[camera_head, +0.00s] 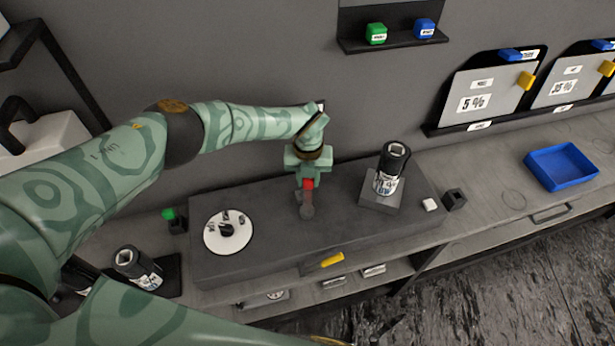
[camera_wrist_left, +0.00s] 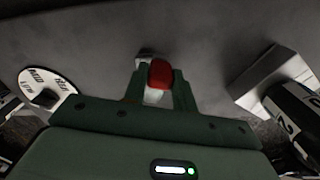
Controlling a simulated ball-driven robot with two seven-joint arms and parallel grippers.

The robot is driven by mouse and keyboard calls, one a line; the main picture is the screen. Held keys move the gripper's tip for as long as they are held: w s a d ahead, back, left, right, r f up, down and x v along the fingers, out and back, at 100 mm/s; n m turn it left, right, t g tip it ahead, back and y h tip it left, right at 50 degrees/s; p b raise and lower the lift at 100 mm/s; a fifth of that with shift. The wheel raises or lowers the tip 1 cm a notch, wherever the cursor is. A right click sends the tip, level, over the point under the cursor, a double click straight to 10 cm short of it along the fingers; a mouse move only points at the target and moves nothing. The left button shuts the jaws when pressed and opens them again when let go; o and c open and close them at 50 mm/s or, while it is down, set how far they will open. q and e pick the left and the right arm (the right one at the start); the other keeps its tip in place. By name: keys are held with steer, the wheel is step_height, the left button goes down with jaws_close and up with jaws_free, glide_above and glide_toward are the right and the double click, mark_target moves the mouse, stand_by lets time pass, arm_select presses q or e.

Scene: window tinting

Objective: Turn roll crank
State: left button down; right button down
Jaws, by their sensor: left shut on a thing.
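The roll crank (camera_head: 307,207) stands on the dark grey bench block, with a red knob on a grey arm. Its red knob (camera_wrist_left: 159,73) shows between the fingers in the left wrist view. My left gripper (camera_head: 308,182) comes down from above and is shut on the red knob. It also shows in the left wrist view (camera_wrist_left: 158,85). The crank's arm runs from the knob toward the front of the block in the head view; its lower part is partly hidden in the wrist view. My right gripper is not in view.
A white dial (camera_head: 229,233) lies left of the crank. A black roll (camera_head: 391,168) stands on a grey block to the right. A yellow handle (camera_head: 332,260) is on the front face. A blue tray (camera_head: 561,167) sits far right.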

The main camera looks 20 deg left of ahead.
arm_select(q)
steer(key=c, duration=1.1)
jaws_free()
steer(key=shift+r, duration=0.15)
step_height(320, 180, up, 16)
steer(key=shift+r+p, duration=0.1)
steer(key=shift+p, duration=0.45)
